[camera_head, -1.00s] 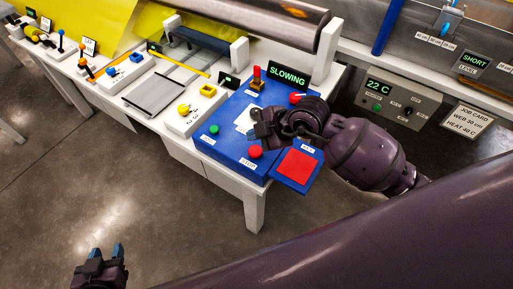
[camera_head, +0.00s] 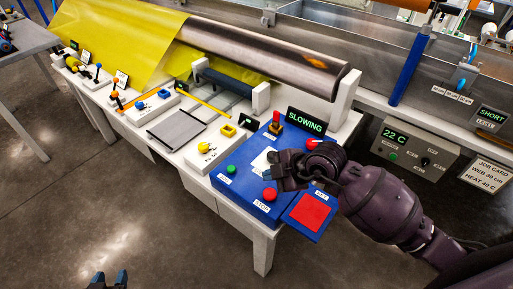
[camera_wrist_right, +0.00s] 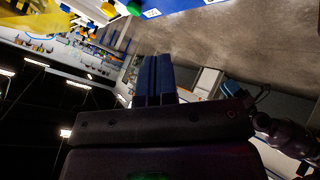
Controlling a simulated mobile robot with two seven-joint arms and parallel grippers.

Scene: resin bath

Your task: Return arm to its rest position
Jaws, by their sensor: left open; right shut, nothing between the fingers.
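My right arm reaches in from the right in the head view. Its dark gripper (camera_head: 267,174) hovers over the blue control console (camera_head: 237,195), fingers pointing left near the red STOP button (camera_head: 270,194). In the right wrist view its blue fingers (camera_wrist_right: 156,80) lie together with nothing between them. I cannot tell how far it is above the console. My left gripper (camera_head: 108,279) shows only its two blue fingertips at the bottom left edge. They are apart and empty, over the floor; the rest of that arm is out of view.
A steel roller (camera_head: 260,55) and yellow web (camera_head: 120,35) lie behind. A 22 C heater box (camera_head: 414,147) is at right. Floor at lower left is clear.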

